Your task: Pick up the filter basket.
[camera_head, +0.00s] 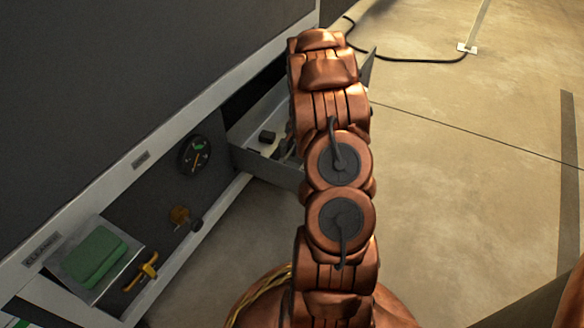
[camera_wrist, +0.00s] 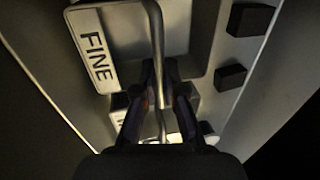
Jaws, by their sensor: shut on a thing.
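In the wrist view, the filter basket (camera_wrist: 130,62) is a light metal box with a white plate reading FINE, and a thin metal handle (camera_wrist: 156,38) passes in front of it. My gripper (camera_wrist: 159,82) has its two dark fingers shut on this handle, one finger on each side. The lower part of the handle runs down between the fingers. The head view does not show the gripper or the basket; my copper arm hides them. Whether the basket is clear of its seat cannot be told.
An open drawer (camera_head: 266,167) sticks out of the washer's panel behind my arm. Dark blocks (camera_wrist: 249,20) line the right side in the wrist view. A gauge (camera_head: 194,155), a yellow valve handle (camera_head: 142,276) and a green sponge (camera_head: 96,258) are on the panel. The floor at right is open.

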